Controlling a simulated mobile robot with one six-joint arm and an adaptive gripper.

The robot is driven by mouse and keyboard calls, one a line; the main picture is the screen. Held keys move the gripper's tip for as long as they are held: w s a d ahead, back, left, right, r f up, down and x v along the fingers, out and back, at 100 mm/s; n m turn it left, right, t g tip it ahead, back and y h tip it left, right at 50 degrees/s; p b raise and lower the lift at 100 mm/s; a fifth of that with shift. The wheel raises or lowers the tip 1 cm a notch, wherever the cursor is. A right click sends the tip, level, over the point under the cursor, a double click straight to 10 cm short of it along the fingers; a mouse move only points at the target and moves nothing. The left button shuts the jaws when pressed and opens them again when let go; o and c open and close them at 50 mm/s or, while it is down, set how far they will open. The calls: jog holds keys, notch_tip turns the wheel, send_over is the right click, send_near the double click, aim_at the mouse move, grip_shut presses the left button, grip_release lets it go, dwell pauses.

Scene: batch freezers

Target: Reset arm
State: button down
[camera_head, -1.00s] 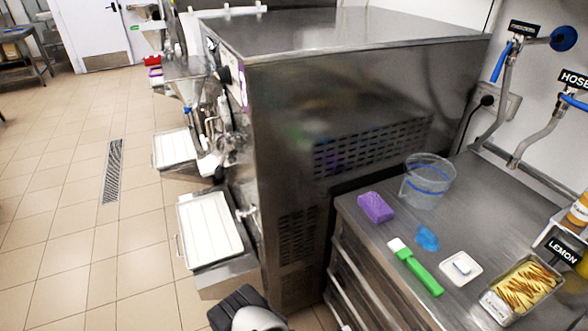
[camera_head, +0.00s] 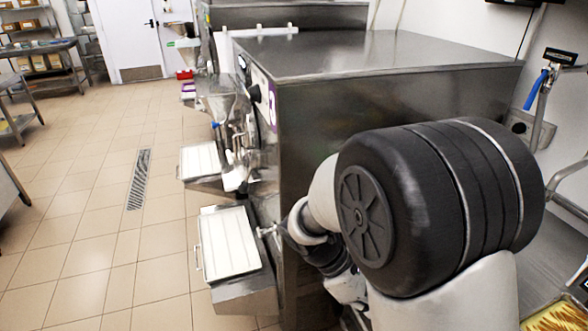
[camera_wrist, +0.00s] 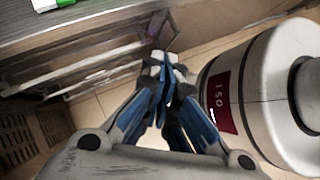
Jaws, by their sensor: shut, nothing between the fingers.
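My gripper (camera_wrist: 165,65) shows in the wrist view with its blue-sided fingers brought together at the tips. It is shut and holds nothing. It points down past the front of the drawers toward the tiled floor. In the head view my arm stands large in front of the counter and the side of the freezer, and the fingers cannot be made out there. A steel batch freezer (camera_head: 400,65) stands behind the arm.
A white tray (camera_head: 230,240) sits on the freezer's front shelf, close left of my arm. A steel counter (camera_head: 555,250) is at the right, with a yellow-filled tub (camera_head: 555,318) on it. In the wrist view, drawers (camera_wrist: 75,75) lie left of the gripper. The tiled floor (camera_head: 90,230) is open at left.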

jog(key=s+a+r+m+t+y, duration=0.3)
jog(key=s+r+m+t+y, duration=0.4)
jog(key=s+r+m, duration=0.4)
notch_tip(320, 180, up, 3)
jog(key=m+t, duration=0.1)
jog(key=m, duration=0.3)
jog(key=shift+s+y, duration=0.2)
jog(key=shift+y, duration=0.2)
